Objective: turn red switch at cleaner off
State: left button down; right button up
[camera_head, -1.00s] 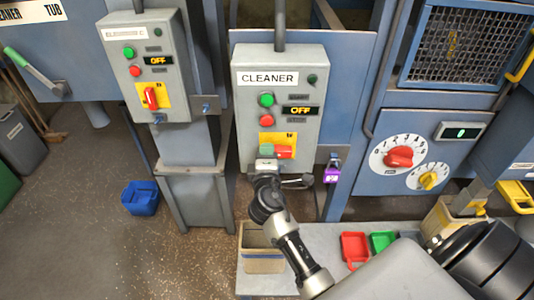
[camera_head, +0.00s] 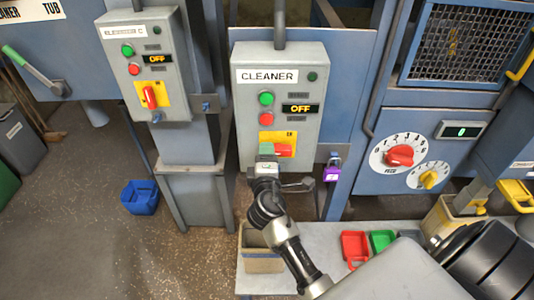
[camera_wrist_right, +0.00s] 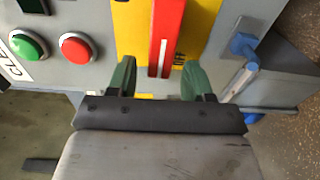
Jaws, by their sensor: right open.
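The cleaner box (camera_head: 249,112) is a grey panel labelled CLEANER, and its display (camera_head: 300,109) reads OFF. Its red switch (camera_head: 284,150) lies sideways on a yellow plate (camera_head: 290,136) low on the panel. My right gripper (camera_head: 267,150) is at the left end of the switch and partly hides it. In the right wrist view, the red switch handle (camera_wrist_right: 166,35) with its white line points toward the gripper. The green fingertips of my right gripper (camera_wrist_right: 158,80) are open, one on each side of the handle's near end, with gaps visible. My left gripper is out of view.
A green button (camera_head: 266,99) and a red button (camera_head: 267,119) sit above the switch. A purple padlock (camera_head: 332,172) hangs at the box's right side. A similar box (camera_head: 175,100) with a red switch stands left. A bench (camera_head: 330,235) with small trays is below.

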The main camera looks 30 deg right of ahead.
jog(key=b+v, duration=0.2)
jog(key=v, duration=0.7)
jog(key=shift+s, duration=0.1)
jog(key=a+f+g+y, duration=0.1)
jog(key=a+f+y, duration=0.15)
jog(key=f, duration=0.75)
jog(key=a+f+g+y, duration=0.2)
jog(key=f+y, duration=0.1)
jog(key=f, duration=0.7)
jog(key=s+a+f+m+g+y, duration=0.1)
jog(key=s+f+g, duration=0.1)
jog(key=s+f, duration=0.45)
jog(key=s+a+f+m+g+y, duration=0.1)
jog(key=s+f+g+y, duration=0.15)
jog(key=f, duration=0.75)
jog(key=s+d+f+m+g, duration=0.2)
jog(key=s+f, duration=0.3)
jog(key=s, duration=0.4)
jog(key=s+d+f+m+g, duration=0.1)
jog(key=s+f+m+g, duration=0.1)
jog(key=s+f, duration=0.4)
jog(key=s+d+f+m+g, duration=0.2)
jog(key=s+f, duration=0.4)
jog(key=s, duration=0.7)
jog(key=shift+s+d+m+g+y, duration=0.2)
jog(key=shift+d+m+g+y, duration=0.15)
jog(key=shift+m, duration=0.35)
